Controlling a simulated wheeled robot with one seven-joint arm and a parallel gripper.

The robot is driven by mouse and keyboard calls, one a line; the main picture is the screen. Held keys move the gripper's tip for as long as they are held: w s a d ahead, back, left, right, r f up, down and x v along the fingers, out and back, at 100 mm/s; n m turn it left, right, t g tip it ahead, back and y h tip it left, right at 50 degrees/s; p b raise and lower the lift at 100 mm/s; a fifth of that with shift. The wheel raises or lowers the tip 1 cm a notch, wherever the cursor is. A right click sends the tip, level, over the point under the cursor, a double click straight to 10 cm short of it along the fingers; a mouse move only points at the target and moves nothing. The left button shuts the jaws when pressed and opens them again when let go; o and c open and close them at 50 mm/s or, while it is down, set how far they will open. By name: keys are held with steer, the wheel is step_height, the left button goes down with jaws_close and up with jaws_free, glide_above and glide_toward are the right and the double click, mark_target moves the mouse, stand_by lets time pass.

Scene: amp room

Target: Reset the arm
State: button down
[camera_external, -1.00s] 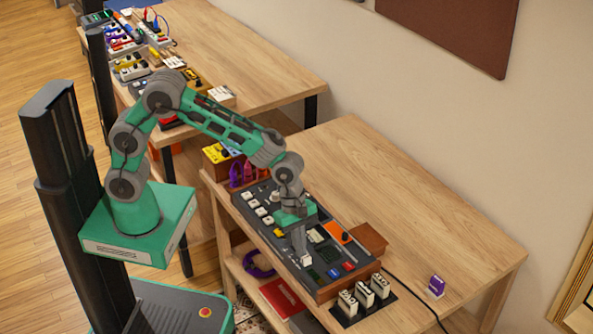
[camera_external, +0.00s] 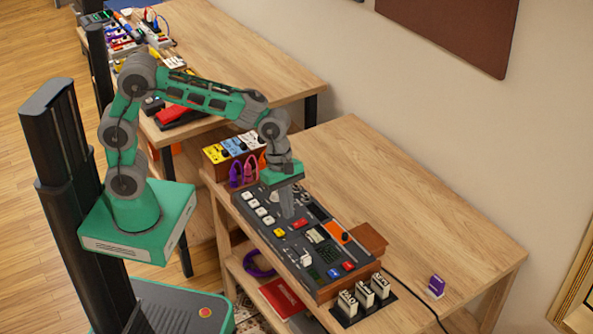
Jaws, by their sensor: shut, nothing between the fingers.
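My green and grey arm stands over the near wooden table, bent at the elbow. My gripper (camera_external: 288,212) points down above the middle of the dark control panel (camera_external: 266,231). It is shut and holds nothing. Whether its tips touch the panel or hover just over it, I cannot tell. The panel carries white, yellow, red and blue buttons, a white block-like lever (camera_external: 305,258) and an orange strip with a black knob (camera_external: 345,237). My gripper hides a small part of the panel's middle.
A rack of white labelled blocks (camera_external: 365,293) lies in front. A purple box (camera_external: 436,286) sits right, near a black cable. The table's right side (camera_external: 430,215) is clear.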

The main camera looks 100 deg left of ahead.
steer(key=s+a+f+m+g+y, duration=0.1)
steer(key=s+f+m, duration=0.35)
steer(key=m, duration=0.75)
steer(key=s+f+m+g, duration=0.1)
steer(key=s+m, duration=0.6)
steer(key=m, duration=0.4)
steer(key=s+d+r+m+t+y, duration=0.1)
steer(key=s+d+r+m+t, duration=0.2)
steer(key=d+r, duration=0.3)
step_height(320, 180, up, 3)
steer(key=shift+s+f+m, duration=0.1)
steer(key=shift+s+m, duration=0.3)
steer(key=shift+s, duration=0.35)
